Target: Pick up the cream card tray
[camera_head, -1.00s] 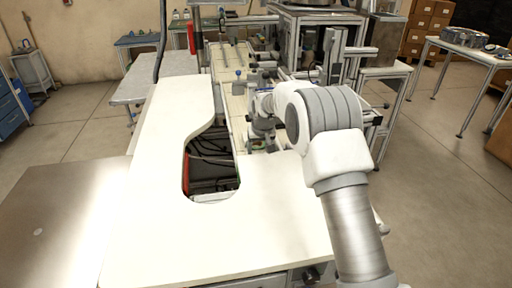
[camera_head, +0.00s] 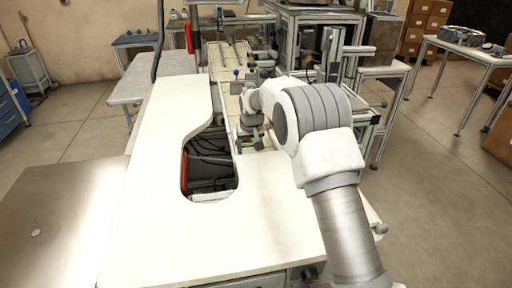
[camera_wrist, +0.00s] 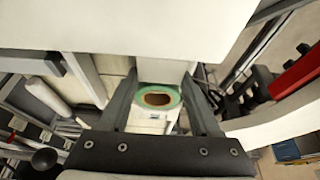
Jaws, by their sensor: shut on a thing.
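In the wrist view my gripper (camera_wrist: 160,80) has a finger on each side of a pale cream piece, which I take to be the cream card tray (camera_wrist: 152,124). A green ring with a brown opening (camera_wrist: 158,98) shows at this piece, between the fingers. The fingers are shut on the piece, though their exact contact is hard to see. In the head view my gripper (camera_head: 246,142) is small, above the cream line beside the worktop's cutout, and the tray cannot be made out there.
The white worktop (camera_head: 150,150) lies left and in front, its surface bare. Its cutout holds dark cables and a red part (camera_head: 185,172). Metal framing (camera_head: 330,55) stands close behind and right of my arm.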

